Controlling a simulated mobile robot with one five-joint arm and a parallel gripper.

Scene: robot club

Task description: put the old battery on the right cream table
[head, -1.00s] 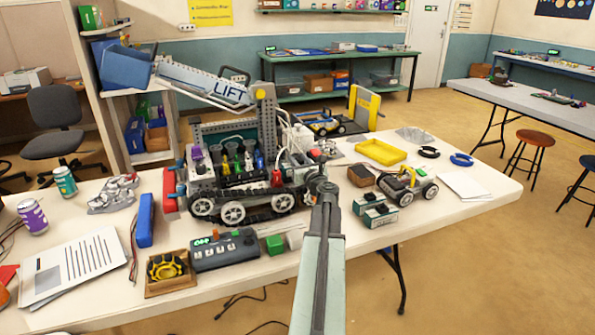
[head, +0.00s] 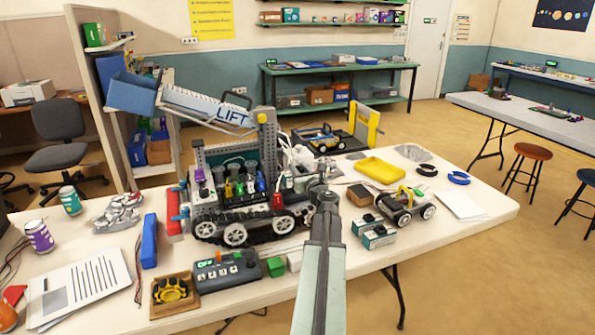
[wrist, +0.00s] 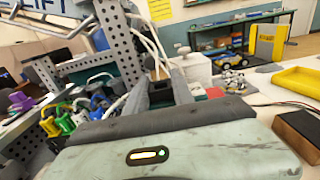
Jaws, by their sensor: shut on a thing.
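My gripper (head: 324,190) is at the right side of a tracked model robot (head: 235,190) on the cream table (head: 455,225). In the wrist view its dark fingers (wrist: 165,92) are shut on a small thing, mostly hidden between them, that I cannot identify. White cables and a white box (wrist: 192,68) are just beyond the fingers. A blue pack (head: 149,241) lies on the table left of the model robot, with thin wires beside it. I cannot tell which thing is the old battery.
Right of my gripper are teal boxes (head: 378,236), a small wheeled car (head: 407,207) and a yellow tray (head: 380,170). A controller (head: 227,270) lies in front of the model robot. Bare tabletop shows at the front right. A grey table (head: 525,115) stands far right.

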